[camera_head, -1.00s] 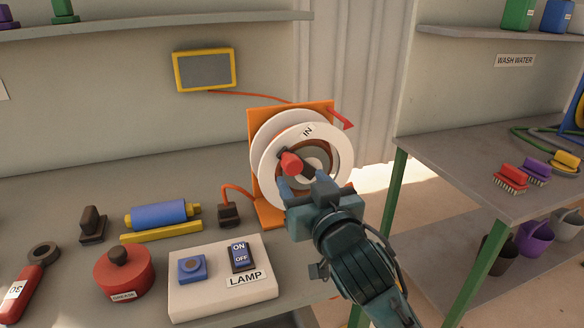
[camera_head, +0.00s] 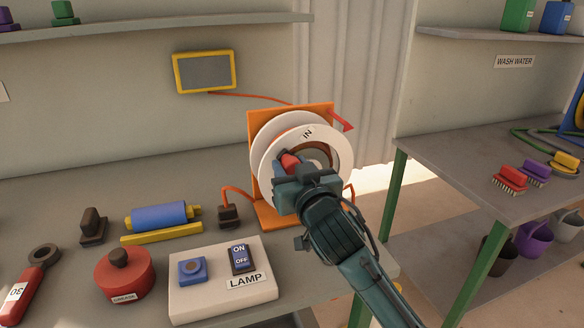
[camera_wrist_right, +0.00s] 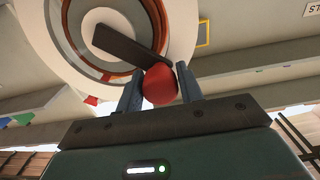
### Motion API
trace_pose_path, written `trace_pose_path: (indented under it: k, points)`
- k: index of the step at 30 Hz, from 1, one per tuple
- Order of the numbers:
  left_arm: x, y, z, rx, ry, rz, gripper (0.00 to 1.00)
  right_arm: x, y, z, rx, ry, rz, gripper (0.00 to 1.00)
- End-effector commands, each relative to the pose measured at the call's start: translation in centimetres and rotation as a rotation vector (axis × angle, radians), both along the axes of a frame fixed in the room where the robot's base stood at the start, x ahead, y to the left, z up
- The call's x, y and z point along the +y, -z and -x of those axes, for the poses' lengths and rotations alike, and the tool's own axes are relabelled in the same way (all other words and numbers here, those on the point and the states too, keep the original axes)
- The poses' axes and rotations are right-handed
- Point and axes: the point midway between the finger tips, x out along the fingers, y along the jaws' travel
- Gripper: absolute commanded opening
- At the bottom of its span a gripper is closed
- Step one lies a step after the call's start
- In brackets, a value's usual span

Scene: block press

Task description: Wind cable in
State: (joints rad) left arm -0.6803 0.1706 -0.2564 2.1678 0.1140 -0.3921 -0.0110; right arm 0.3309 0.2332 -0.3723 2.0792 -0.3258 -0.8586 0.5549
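The cable reel (camera_head: 262,160) has white flanges, an "IN" label and an orange stand (camera_head: 268,213) on the bench. Orange-brown cable (camera_wrist_right: 154,18) shows between the flanges in the wrist view. A dark crank arm (camera_wrist_right: 128,45) crosses the reel's face and ends in a red knob (camera_wrist_right: 160,85). The red knob also shows in the head view (camera_head: 290,160), partly covered by my gripper. My right gripper (camera_wrist_right: 160,88) has one finger on each side of the knob, both apparently touching it. My left gripper is out of view.
A lamp switch box (camera_head: 222,283), red grease tin (camera_head: 124,275), blue roller (camera_head: 158,216) and dark plug block (camera_head: 229,214) with orange cable stand left of the reel. A yellow-framed panel (camera_head: 205,72) hangs behind. Another table (camera_head: 470,160) with brushes stands right.

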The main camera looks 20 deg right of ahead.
Motion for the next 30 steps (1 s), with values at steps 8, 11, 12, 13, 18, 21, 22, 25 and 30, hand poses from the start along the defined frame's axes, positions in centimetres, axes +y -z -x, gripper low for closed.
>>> trace_pose_path:
  k: [8,11,12,13,18,21,22,25,30]
  points:
    - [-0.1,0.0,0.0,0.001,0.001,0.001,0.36,0.0,0.0,0.0,0.000,0.000,0.000,0.14]
    - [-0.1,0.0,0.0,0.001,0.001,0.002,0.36,0.0,0.0,0.0,0.000,0.000,0.000,0.06]
    - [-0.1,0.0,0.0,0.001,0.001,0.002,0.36,0.0,0.0,0.0,0.000,0.000,0.000,0.02]
    - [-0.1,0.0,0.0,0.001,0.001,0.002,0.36,0.0,0.0,0.0,0.000,0.000,0.000,0.00]
    - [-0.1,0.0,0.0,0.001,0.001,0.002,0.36,0.0,0.0,0.0,0.000,0.000,-0.002,0.00]
    - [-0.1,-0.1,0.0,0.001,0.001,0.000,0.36,0.0,-0.1,0.0,0.000,0.000,-0.012,0.00]
    - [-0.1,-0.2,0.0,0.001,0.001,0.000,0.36,-0.1,-0.2,0.0,0.001,0.000,-0.018,0.00]
    - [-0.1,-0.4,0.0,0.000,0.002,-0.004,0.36,-0.3,-0.4,0.0,0.002,0.001,-0.048,0.00]
    - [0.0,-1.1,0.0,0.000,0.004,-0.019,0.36,-0.7,-1.0,0.0,0.006,0.002,-0.145,0.00]
